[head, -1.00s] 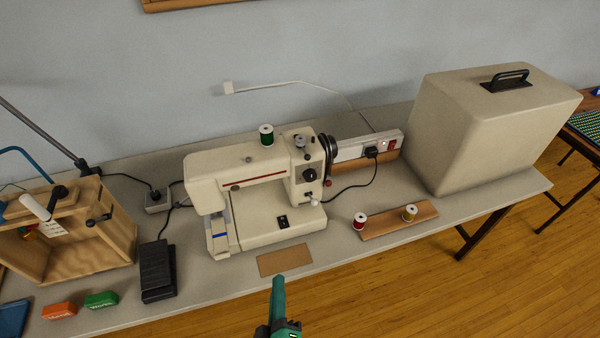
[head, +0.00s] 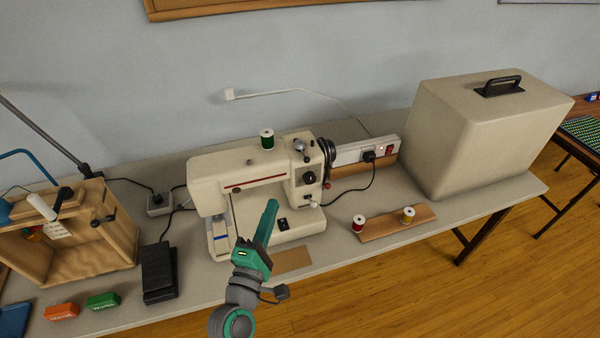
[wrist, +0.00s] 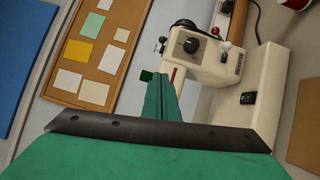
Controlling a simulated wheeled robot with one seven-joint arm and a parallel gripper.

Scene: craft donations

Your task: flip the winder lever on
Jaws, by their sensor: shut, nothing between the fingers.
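The cream sewing machine (head: 240,172) stands on the table and also shows, tilted, in the wrist view (wrist: 262,75). On its top right are a silver winder part (head: 299,144) and a small dark lever (head: 306,158), likely the winder lever; this cluster shows small in the wrist view (wrist: 160,45). I cannot tell which way the lever is set. My gripper (head: 271,204) is shut and empty, in front of the machine's arm and below and left of the lever, apart from it. In the wrist view its green fingers (wrist: 160,92) hide part of the machine.
A green spool (head: 267,139) stands on the machine's top. A dial (head: 309,178) and a handwheel (head: 328,152) are at its right end.

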